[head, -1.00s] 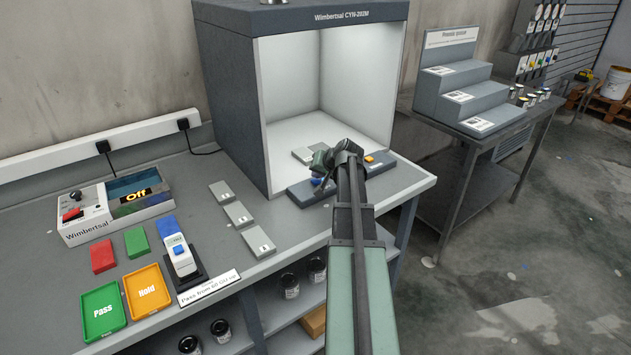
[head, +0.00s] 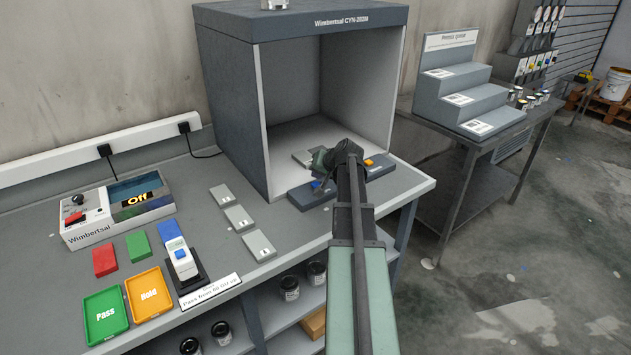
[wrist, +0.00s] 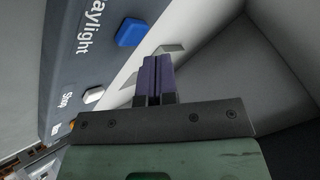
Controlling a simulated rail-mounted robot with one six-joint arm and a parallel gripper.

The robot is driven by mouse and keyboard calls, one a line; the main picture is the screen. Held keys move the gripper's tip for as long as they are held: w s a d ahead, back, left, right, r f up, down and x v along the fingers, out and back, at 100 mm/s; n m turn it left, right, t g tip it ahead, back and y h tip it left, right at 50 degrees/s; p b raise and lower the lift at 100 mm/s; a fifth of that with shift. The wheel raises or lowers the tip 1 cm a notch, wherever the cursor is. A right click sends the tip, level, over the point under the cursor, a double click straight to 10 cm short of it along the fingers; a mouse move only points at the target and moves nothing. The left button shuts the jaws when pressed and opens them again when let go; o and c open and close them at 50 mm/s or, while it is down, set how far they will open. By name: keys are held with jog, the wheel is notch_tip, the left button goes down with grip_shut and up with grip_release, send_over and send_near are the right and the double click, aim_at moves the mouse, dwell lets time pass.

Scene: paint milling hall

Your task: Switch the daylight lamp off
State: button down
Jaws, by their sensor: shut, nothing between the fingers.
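The light booth (head: 228,100), marked Wimbertsal CYN-202M, has a dim grey interior with no lamp glow. A dark control bar (head: 306,200) lies along its front edge. The blue button (head: 319,186) is at the bar's left end. In the wrist view the blue button (wrist: 131,32) sits beside the word "aylight", its first letter cut off. My gripper (wrist: 151,62) is shut and empty, its fingertips apart from the blue button and to its right in that view. In the head view my arm hides part of the bar.
A white button (wrist: 93,95) marked "Shop" is on the same bar. An orange button (head: 369,162) is at the bar's right end. Grey sample panels (head: 238,217) lie left of the booth. A control box (head: 117,209) reading "Off" stands at the left.

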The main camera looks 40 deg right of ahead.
aim_at(318, 183)
notch_tip(318, 183, up, 6)
jog(key=p, duration=0.6)
jog(key=w+r+p+v, duration=0.1)
jog(key=p+v, duration=0.6)
jog(key=v, duration=0.1)
jog(key=shift+a, duration=0.2)
jog(key=shift+r, duration=0.2)
